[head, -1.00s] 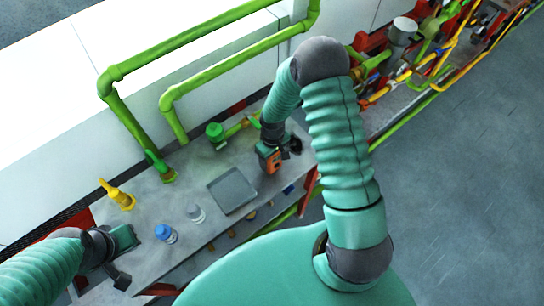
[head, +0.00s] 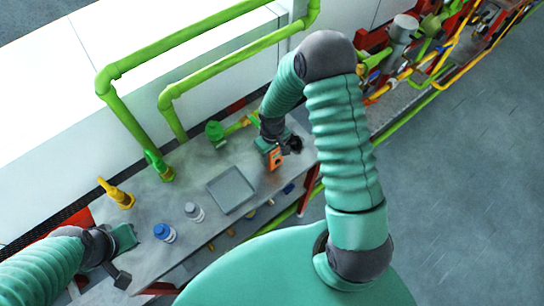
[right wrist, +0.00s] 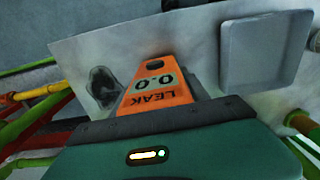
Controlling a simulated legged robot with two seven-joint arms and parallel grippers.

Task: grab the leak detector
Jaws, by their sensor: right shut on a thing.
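The leak detector (right wrist: 157,85) is an orange handheld case with a small display reading 0.0 and the word LEAK. It sits between the jaws of my right gripper (right wrist: 160,110) in the right wrist view, and the gripper is shut on it. In the head view the detector (head: 275,159) shows as a small orange shape at the end of my right arm, over the right part of the table. How high it is above the table I cannot tell. My left gripper (head: 122,258) is at the lower left, by the table's front edge; its finger gap is not clear.
A grey tray (head: 231,190) lies on the table (head: 185,255) left of the detector. A white-capped bottle (head: 194,212) and a blue-capped bottle (head: 164,233) stand near the front edge. A yellow fitting (head: 118,195) and green pipes (head: 130,122) stand along the back.

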